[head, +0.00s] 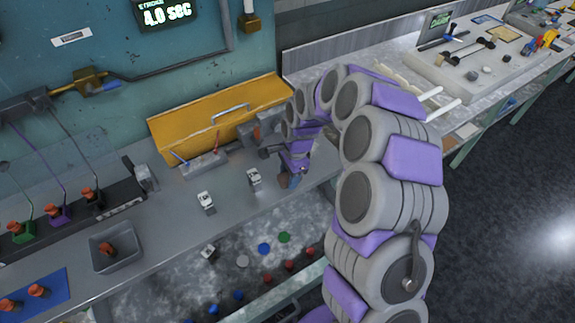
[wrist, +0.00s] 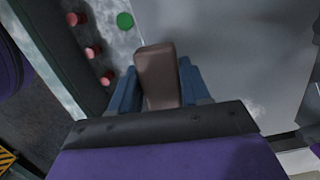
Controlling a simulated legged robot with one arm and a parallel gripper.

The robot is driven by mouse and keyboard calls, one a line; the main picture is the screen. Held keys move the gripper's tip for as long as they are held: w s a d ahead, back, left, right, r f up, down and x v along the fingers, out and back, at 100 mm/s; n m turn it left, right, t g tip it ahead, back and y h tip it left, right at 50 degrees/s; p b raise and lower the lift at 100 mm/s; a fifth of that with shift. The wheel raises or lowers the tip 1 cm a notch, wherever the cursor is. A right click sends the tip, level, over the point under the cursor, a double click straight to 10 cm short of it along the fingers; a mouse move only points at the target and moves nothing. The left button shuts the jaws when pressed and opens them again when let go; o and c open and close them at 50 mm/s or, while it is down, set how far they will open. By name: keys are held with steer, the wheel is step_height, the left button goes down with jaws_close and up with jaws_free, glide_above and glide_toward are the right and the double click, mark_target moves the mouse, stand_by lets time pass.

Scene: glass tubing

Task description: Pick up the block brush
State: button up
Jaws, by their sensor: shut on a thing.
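The block brush (wrist: 156,68) shows in the wrist view as a brown, rounded block. It stands between the two blue fingers of my gripper (wrist: 160,88), which is shut on it. Its lower part is hidden by the fingers and the dark gripper body. In the head view my gripper (head: 291,178) is over the grey bench (head: 235,205), near its front edge. The brush is too small and covered there to make out clearly. I cannot tell whether it touches the bench.
A yellow toolbox (head: 210,125) stands behind my gripper against the wall. Small white-topped items (head: 205,201) stand to its left. A grey tray (head: 115,249) with an orange-brown item is further left. Red, green and blue buttons (head: 264,249) line the front panel.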

steer(key=s+d+r+p, duration=0.1)
steer(key=s, duration=0.9)
steer(key=shift+s+d+p, duration=0.25)
steer(key=shift+s+p, duration=0.05)
